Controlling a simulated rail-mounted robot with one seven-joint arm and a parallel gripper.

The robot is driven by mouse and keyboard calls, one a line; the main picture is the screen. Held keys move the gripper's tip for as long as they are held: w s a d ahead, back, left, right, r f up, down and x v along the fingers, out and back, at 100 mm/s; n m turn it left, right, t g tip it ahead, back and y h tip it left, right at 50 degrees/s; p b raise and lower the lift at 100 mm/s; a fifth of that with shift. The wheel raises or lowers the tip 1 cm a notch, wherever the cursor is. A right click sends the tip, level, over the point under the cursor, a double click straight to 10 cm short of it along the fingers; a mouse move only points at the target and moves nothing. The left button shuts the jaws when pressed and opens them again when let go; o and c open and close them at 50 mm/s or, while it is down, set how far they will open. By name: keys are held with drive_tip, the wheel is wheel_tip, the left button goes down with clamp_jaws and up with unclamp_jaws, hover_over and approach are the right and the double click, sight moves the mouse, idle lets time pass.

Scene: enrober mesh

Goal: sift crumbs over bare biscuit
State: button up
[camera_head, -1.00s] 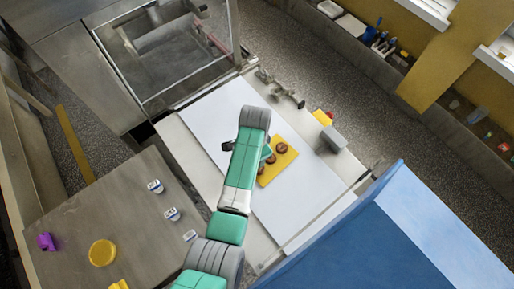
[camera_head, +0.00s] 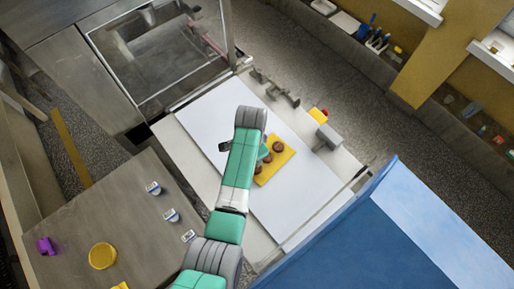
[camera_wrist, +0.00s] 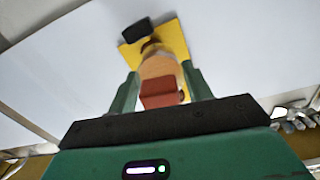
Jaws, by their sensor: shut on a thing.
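Several round brown biscuits (camera_head: 278,147) sit on a yellow mat (camera_head: 284,161) on the white work surface (camera_head: 295,207). My gripper (camera_head: 264,153) is over the mat's left part and hides some of it. In the wrist view, my gripper (camera_wrist: 161,90) is shut on a tan, rounded sifter (camera_wrist: 158,67) with a red-brown block (camera_wrist: 158,92) on its near side. The sifter hides much of the yellow mat (camera_wrist: 176,38) beyond it. Crumbs are too small to make out.
A dark block (camera_wrist: 137,30) shows over the mat's edge in the wrist view. A steel table (camera_head: 130,215) at left holds a yellow round dish (camera_head: 102,256), a purple item (camera_head: 46,245) and small labelled containers.

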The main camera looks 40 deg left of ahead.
drive_tip(key=shift+d+r+p, duration=0.15)
drive_tip(key=shift+d+p, duration=0.7)
drive_tip(key=shift+d, duration=0.55)
drive_tip(key=shift+f, duration=0.2)
drive_tip(key=shift+a+b, duration=0.5)
drive_tip(key=shift+a, duration=0.95)
drive_tip(key=shift+r, duration=0.15)
